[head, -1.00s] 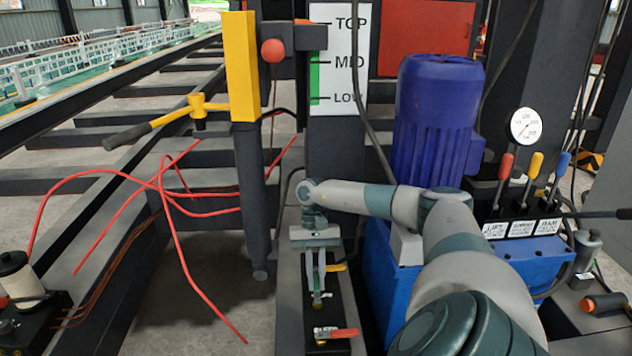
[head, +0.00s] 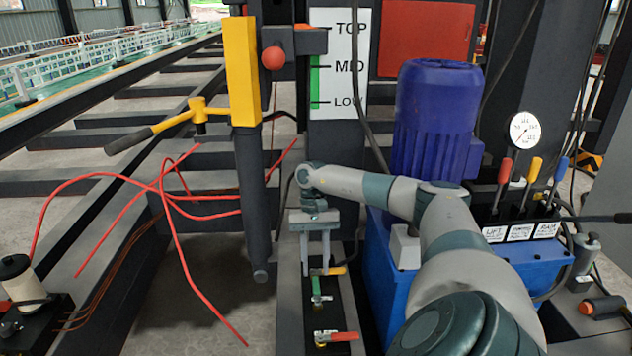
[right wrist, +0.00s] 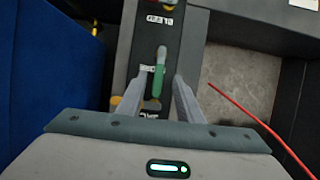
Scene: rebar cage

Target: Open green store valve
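The green store valve handle (head: 316,288) sits on a black valve block, between a yellow handle (head: 332,271) and a red handle (head: 338,337). It lies lengthwise along the block in the right wrist view (right wrist: 158,80), beside a partly hidden label. The yellow and red handles lie across the block in the head view. My right gripper (head: 315,268) is open and empty above the block. Its fingers stand apart on either side of the green handle in the right wrist view (right wrist: 158,82), with a gap on both sides. My left gripper is not in view.
A blue motor (head: 436,120) on a blue tank stands right of the block, with a lever bank (head: 520,232) beyond. A dark post (head: 252,200) stands to the left.

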